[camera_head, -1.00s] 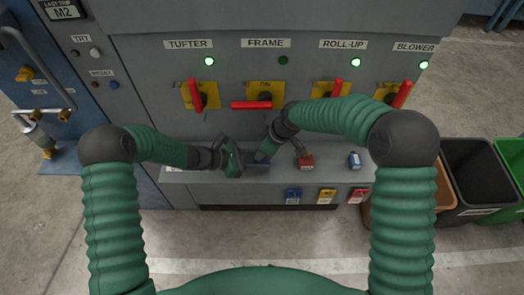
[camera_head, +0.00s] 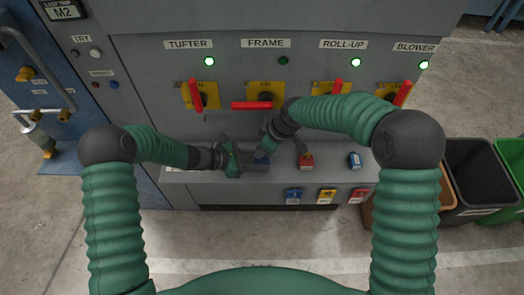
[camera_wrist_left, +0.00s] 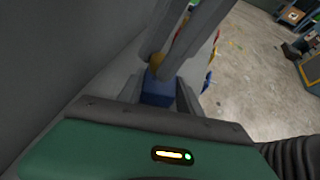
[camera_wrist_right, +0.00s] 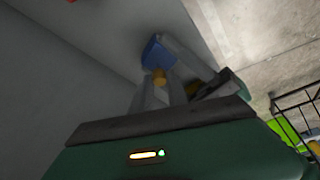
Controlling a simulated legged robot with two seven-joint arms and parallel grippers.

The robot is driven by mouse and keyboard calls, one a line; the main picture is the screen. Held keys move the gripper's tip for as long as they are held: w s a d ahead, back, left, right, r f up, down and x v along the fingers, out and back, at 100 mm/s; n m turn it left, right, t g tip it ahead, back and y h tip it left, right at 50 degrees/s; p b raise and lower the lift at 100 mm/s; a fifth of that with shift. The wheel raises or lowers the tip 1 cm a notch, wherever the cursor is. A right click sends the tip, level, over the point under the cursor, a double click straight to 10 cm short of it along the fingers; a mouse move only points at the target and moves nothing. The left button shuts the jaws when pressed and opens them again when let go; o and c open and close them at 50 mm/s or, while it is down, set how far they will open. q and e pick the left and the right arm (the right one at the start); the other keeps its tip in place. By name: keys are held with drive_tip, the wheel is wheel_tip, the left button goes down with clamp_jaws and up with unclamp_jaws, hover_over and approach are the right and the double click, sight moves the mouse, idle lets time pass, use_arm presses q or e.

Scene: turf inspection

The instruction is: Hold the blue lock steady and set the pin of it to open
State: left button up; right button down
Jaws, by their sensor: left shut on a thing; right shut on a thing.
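The blue lock (camera_head: 262,157) is between my two grippers over the grey ledge in the head view, largely hidden there. My left gripper (camera_head: 243,160) is shut on its body, which shows between the fingers in the left wrist view (camera_wrist_left: 158,89). A brass-coloured pin (camera_wrist_left: 156,62) sticks out of the lock's end. My right gripper (camera_head: 265,150) is shut on this pin, which also shows at its fingertips in the right wrist view (camera_wrist_right: 160,76), with the blue body (camera_wrist_right: 157,52) beyond. Whether the pin is turned to open cannot be told.
On the ledge (camera_head: 215,177) stand a red lock (camera_head: 306,161) and another blue lock (camera_head: 355,160). Blue (camera_head: 293,195), yellow (camera_head: 326,195) and red (camera_head: 357,195) items hang on its front. Red-handled switches (camera_head: 252,105) are on the panel above. Bins (camera_head: 475,175) stand at the right.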

use_arm(q)
drive_tip(key=shift+a+f, duration=0.1)
use_arm(e)
drive_tip(key=shift+r, duration=0.25)
drive_tip(key=c, duration=1.6)
unclamp_jaws()
drive_tip(key=shift+o, duration=0.2)
drive_tip(key=v, duration=1.1)
drive_tip(key=shift+d+r, duration=0.2)
drive_tip(key=shift+r, duration=0.15)
